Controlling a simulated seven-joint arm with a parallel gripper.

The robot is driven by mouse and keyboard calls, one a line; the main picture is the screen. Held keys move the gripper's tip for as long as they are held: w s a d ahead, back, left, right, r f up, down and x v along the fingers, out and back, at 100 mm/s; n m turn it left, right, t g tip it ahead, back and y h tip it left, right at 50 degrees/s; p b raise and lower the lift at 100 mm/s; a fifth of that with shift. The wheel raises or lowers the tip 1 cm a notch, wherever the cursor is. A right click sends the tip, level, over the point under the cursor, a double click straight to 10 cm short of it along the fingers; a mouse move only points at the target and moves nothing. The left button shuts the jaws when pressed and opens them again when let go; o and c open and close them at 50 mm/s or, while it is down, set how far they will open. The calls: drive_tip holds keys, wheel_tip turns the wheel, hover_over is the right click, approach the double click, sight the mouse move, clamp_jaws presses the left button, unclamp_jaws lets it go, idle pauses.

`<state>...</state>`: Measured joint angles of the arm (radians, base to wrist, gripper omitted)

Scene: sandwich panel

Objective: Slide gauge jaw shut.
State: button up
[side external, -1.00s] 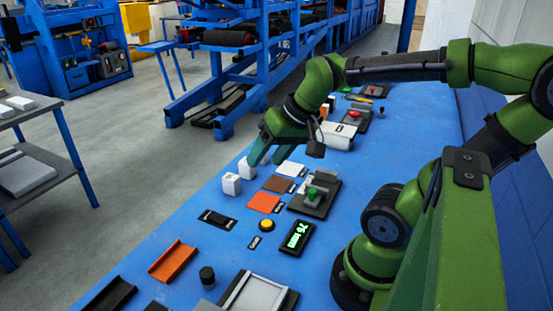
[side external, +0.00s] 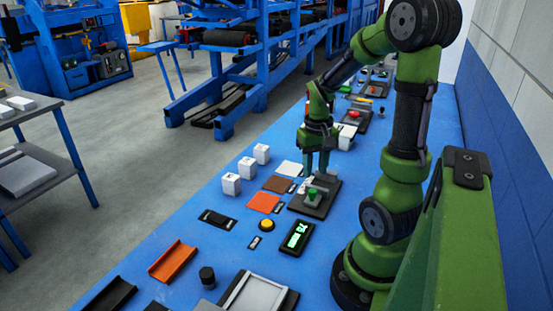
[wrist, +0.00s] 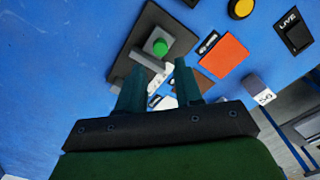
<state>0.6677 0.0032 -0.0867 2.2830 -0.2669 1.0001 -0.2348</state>
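The gauge (side external: 318,200) is a dark plate with a grey jaw block and a green knob (side external: 312,193). It lies on the blue bench, and it also shows in the wrist view (wrist: 134,62) with its green knob (wrist: 160,47). My gripper (side external: 318,174) points down just behind the knob, over the far part of the gauge. In the wrist view my gripper (wrist: 160,68) has its two fingers apart, with nothing seen between them except the gauge and bench beyond. Whether the fingers touch the gauge cannot be told. The display (side external: 297,237) has lit green digits, too small to read surely.
Several white blocks, among them this one (side external: 231,184), stand left of orange (side external: 264,202), brown and white pads. A yellow button (side external: 267,225) and a black switch (side external: 217,219) lie nearer. A white box (side external: 346,137) and a red button are farther back.

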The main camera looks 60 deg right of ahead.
sight(313, 190)
wheel_tip(313, 190, down, 8)
drive_tip(key=shift+f, duration=0.25)
clamp_jaws()
idle(0.3)
